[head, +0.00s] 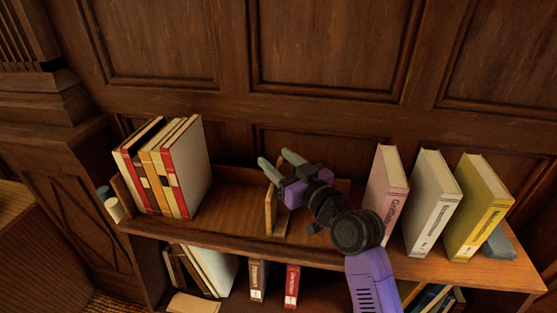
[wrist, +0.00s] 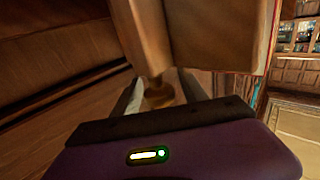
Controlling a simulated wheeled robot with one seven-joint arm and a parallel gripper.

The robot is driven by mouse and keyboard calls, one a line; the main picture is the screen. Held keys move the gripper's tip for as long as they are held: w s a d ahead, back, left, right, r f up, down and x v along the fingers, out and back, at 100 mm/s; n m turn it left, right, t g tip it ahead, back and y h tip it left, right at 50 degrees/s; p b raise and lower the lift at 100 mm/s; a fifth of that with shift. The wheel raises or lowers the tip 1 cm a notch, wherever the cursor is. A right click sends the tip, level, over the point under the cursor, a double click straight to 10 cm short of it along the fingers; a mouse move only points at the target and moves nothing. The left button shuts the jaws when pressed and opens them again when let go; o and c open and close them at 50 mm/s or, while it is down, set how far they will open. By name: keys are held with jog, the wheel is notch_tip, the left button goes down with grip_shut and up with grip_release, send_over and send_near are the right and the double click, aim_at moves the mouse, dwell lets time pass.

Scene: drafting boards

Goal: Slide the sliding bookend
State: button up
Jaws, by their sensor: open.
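The sliding bookend (head: 269,212) is an upright wooden panel on the top shelf, right of the row of leaning books and apart from them. My gripper (head: 276,161) is open, its two grey fingers spread just above and behind the bookend's top in the head view. The purple gripper body hides part of the bookend. In the wrist view, my gripper (wrist: 158,92) has a finger on each side of a brownish knob-like part (wrist: 157,94) below a wooden post. I cannot tell whether either finger touches it.
Several books (head: 165,165) lean at the shelf's left end. A pink book (head: 387,190), a white book (head: 428,205) and a yellow book (head: 475,210) stand at the right, near my arm. Bare shelf (head: 230,210) lies left of the bookend. A panelled wall (head: 320,50) rises behind.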

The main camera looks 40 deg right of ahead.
grip_shut()
dwell(1.4)
